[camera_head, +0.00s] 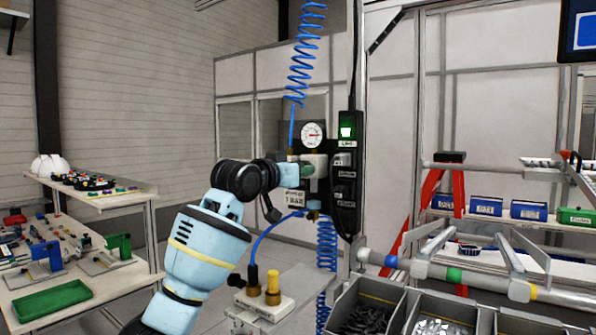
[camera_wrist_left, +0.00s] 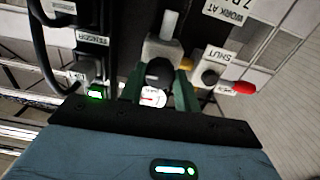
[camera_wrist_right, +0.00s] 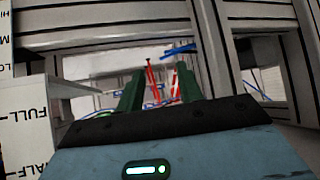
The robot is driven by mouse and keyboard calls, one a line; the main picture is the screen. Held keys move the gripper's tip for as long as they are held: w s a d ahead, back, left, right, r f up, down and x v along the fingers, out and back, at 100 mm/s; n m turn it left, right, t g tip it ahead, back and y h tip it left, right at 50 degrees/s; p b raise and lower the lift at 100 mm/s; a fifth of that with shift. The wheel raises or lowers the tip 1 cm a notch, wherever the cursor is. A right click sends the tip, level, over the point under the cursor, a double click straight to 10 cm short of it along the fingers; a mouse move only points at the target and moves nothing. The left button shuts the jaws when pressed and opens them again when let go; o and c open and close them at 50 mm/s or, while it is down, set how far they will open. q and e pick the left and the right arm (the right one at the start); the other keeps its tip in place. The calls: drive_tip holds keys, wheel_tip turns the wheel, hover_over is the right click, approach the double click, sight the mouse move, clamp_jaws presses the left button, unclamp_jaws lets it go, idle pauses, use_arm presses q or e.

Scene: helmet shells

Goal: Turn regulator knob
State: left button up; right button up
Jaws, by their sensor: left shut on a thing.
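The regulator shows in the head view as a light body on a dark upright panel, with a round white pressure gauge (camera_head: 312,132) on top. My left gripper (camera_head: 305,168) is at the regulator, just below the gauge. In the left wrist view its two green fingers (camera_wrist_left: 158,85) stand on either side of the dark knob (camera_wrist_left: 160,70) and are shut on it. The gauge face (camera_wrist_left: 153,97) shows bright between the fingers. In the head view the knob is hidden by the gripper. My right gripper (camera_wrist_right: 160,88) shows only in the right wrist view, open and empty.
A control box with a green lit switch (camera_head: 347,131) is right beside the regulator. A red-handled shut-off valve (camera_wrist_left: 243,88) is close by. Blue coiled hoses (camera_head: 304,50) hang above and below. Grey bins (camera_head: 370,292) stand front right; a workbench (camera_head: 130,285) is at left.

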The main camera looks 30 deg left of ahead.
use_arm(q)
drive_tip(key=shift+f, duration=0.1)
idle(0.3)
drive_tip(key=o, duration=1)
drive_tip(key=shift+s+a, duration=0.2)
drive_tip(key=shift+s, duration=1.1)
drive_tip(key=shift+s+a, duration=0.15)
drive_tip(key=shift+s, duration=1.1)
drive_tip(key=shift+s+a, duration=0.2)
drive_tip(key=shift+s, duration=1.1)
